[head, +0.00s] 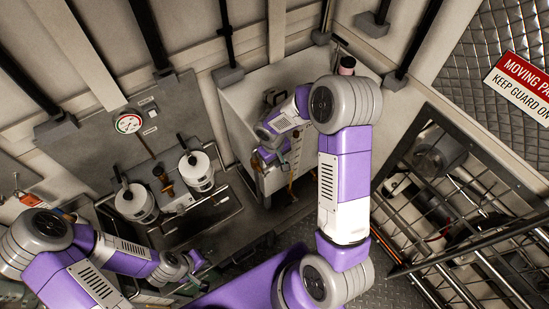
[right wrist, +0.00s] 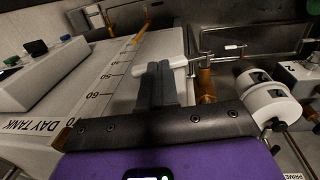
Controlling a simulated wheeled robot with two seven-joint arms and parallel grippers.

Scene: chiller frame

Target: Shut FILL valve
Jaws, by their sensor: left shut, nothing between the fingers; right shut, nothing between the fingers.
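My right gripper (right wrist: 158,72) is shut and empty. In the right wrist view its dark fingertips are beside a white lever handle (right wrist: 185,63), overlapping its left end. I cannot tell whether they touch. The handle sits at the top of a copper-coloured pipe (right wrist: 206,82) beside the day tank (right wrist: 125,60). No FILL label is readable, so I cannot confirm which valve this is. In the head view my right gripper (head: 262,157) is at the tank's front left, partly hidden by my arm. My left gripper (head: 196,264) is low at left and shut.
Two white canisters (head: 136,203) stand beside a gauge (head: 128,123) on the left panel. A control box with buttons (right wrist: 35,65) sits on the tank's left. A railed cage (head: 440,210) and a red warning sign (head: 522,82) are at right.

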